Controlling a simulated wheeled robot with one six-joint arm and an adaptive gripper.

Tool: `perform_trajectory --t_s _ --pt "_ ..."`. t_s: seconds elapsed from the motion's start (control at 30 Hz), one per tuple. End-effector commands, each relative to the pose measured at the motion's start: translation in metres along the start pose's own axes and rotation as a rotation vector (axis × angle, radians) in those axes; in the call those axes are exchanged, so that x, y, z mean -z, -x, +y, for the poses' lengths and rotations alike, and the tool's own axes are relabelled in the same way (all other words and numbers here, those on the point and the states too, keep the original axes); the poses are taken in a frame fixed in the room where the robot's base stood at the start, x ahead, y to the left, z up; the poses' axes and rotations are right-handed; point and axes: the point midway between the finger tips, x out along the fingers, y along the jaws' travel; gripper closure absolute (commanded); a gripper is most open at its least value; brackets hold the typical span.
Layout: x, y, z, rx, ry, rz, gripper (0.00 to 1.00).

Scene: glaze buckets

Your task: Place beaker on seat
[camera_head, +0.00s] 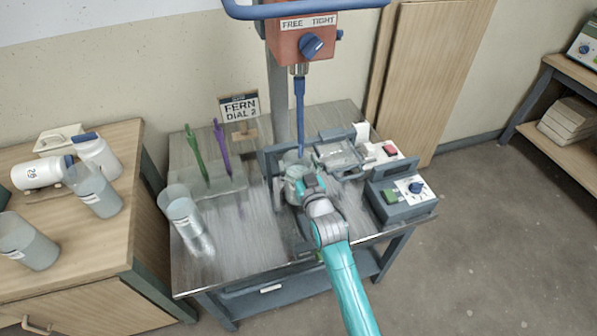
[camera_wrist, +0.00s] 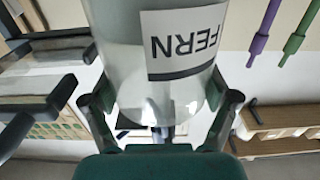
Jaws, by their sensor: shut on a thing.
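My gripper (camera_head: 303,184) is shut on a clear beaker (camera_head: 292,160) at the stirring stand. In the wrist view the beaker (camera_wrist: 110,35) lies between the two fingers of my gripper (camera_wrist: 160,103), and its white label reads FERN. The label appears upside down there. The blue stirrer shaft (camera_head: 300,112) hangs from the red motor head, with its lower end close to the beaker. A grey frame (camera_head: 270,163) stands around this spot. The seat is hidden behind my gripper and the beaker, and I cannot tell whether the beaker touches it.
Another beaker (camera_head: 183,213) stands at the bench's left. Green (camera_head: 194,150) and purple (camera_head: 221,147) rods stand in a rack behind it. A sign (camera_head: 239,107) reads FERN DIAL 2. The left table holds several vessels.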

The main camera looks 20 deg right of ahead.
Motion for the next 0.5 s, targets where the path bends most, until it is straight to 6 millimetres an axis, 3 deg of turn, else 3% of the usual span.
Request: perform_trajectory --t_s 0.3,0.5 --pt "-0.030 0.000 0.001 -0.001 0.000 0.005 0.83" --pt "-0.032 0.000 0.001 -0.001 0.000 0.007 0.83"
